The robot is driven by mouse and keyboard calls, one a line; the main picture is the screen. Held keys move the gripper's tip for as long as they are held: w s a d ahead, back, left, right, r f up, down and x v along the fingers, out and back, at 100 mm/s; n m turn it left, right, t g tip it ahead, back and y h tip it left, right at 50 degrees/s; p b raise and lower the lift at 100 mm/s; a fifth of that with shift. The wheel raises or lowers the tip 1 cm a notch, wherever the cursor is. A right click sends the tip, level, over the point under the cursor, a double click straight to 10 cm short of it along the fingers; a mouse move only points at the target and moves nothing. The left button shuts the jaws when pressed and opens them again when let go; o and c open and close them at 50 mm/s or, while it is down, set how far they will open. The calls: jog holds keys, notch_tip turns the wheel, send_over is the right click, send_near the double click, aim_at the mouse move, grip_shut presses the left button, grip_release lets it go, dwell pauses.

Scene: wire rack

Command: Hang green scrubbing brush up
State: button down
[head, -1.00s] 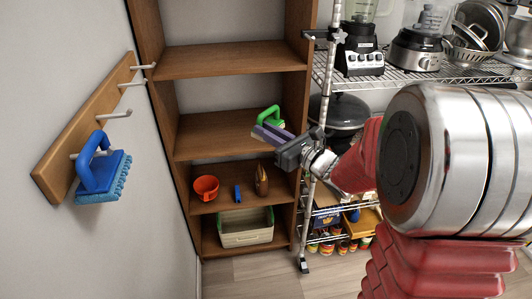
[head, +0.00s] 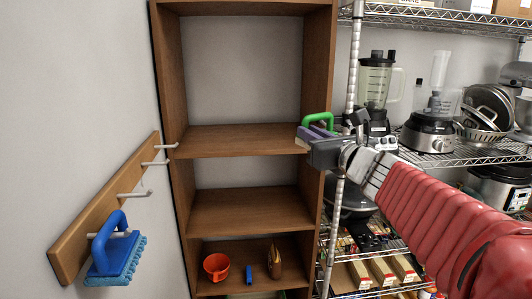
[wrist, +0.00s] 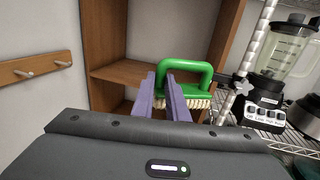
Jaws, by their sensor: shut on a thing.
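The green scrubbing brush (wrist: 186,70) has a looped green handle and pale bristles. My gripper (head: 311,137) is shut on it and holds it in the air in front of the wooden shelf unit's right side; the brush also shows in the head view (head: 318,119). In the wrist view the two purple fingers (wrist: 166,98) reach the brush's near left part; the exact contact is partly hidden. A wooden peg rail (head: 100,228) with white pegs is on the left wall. A blue brush (head: 116,255) hangs on its nearest peg; the pegs (head: 135,193) farther along are bare.
The wooden shelf unit (head: 240,140) stands at the back, with an orange cup (head: 216,267), a small blue item (head: 274,263) and a brown item (head: 275,262) low down. A wire rack (head: 455,152) with blenders is on the right. Space between rail and gripper is clear.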

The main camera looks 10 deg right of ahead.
jog(key=shift+w+d+f+m+h, duration=0.1)
jog(key=shift+d+f+m+h, duration=0.25)
jog(key=shift+d+h, duration=0.35)
jog(key=shift+s+d+f+m+h, duration=0.1)
jog(key=shift+d+f+m+h, duration=0.25)
jog(key=shift+d, duration=0.65)
jog(key=shift+w+d+f+m+h, duration=0.1)
jog(key=shift+d+f+m+h, duration=0.1)
jog(key=shift+d+m+h, duration=0.4)
jog(key=shift+w+d, duration=0.2)
jog(key=shift+d, duration=0.05)
jog(key=shift+w+d+f, duration=0.1)
jog(key=shift+w+d, duration=0.05)
jog(key=shift+w, duration=1.35)
jog(key=shift+w+d+f, duration=0.1)
jog(key=shift+w+d, duration=0.05)
jog(key=shift+w, duration=1.35)
jog(key=shift+w, duration=0.6)
jog(key=shift+w+d+f, duration=0.15)
jog(key=shift+w, duration=0.85)
jog(key=shift+w, duration=0.1)
jog(key=shift+w, duration=0.1)
jog(key=shift+w+f, duration=0.25)
jog(key=shift+w, duration=0.05)
